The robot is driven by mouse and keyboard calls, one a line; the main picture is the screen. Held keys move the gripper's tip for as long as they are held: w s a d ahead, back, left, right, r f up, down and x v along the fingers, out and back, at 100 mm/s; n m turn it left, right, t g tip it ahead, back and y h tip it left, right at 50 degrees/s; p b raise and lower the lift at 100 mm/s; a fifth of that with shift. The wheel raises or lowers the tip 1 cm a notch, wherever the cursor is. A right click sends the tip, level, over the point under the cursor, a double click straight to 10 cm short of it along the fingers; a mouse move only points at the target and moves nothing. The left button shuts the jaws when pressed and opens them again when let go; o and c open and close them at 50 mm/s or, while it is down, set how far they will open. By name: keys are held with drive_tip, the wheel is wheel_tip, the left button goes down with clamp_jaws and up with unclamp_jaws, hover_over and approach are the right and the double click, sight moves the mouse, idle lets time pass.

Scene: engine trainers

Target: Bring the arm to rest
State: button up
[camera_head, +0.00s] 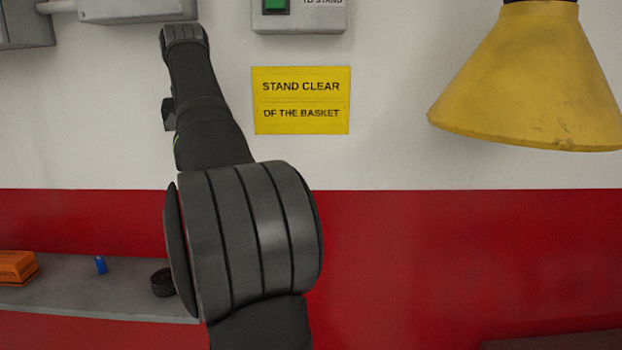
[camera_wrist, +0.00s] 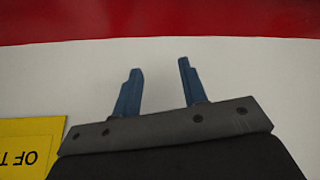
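My gripper (camera_wrist: 158,86) shows in the wrist view with its two blue fingers apart and nothing between them. Behind the fingers is the white part of the wall, with the red band beyond. In the head view my dark arm rises up the middle left in front of the wall; the fingers cannot be made out there. The arm's upper end is near a grey box at the top.
A yellow sign (camera_head: 301,100) is on the wall right of my arm; its edge shows in the wrist view (camera_wrist: 30,150). A yellow lamp shade (camera_head: 530,85) hangs at right. A grey shelf (camera_head: 95,290) at lower left bears an orange box (camera_head: 17,267), a blue item (camera_head: 100,265) and a dark round part (camera_head: 162,283).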

drive_tip(key=d+m, duration=0.2)
drive_tip(key=d, duration=0.4)
drive_tip(key=d+f+m+h, duration=0.1)
drive_tip(key=d, duration=0.5)
drive_tip(key=d+m+h, duration=0.1)
drive_tip(key=d+m, duration=0.1)
drive_tip(key=d, duration=0.4)
drive_tip(key=shift+s+d+f+m, duration=0.3)
drive_tip(key=shift+s+d+f, duration=0.05)
drive_tip(key=shift+s+f, duration=0.05)
drive_tip(key=s+d+f+m+h, duration=0.1)
drive_tip(key=s+d+f, duration=0.1)
drive_tip(key=d+f, duration=0.3)
drive_tip(key=d, duration=0.4)
drive_tip(key=shift+s+f+m, duration=0.25)
drive_tip(key=shift+f+m, duration=0.15)
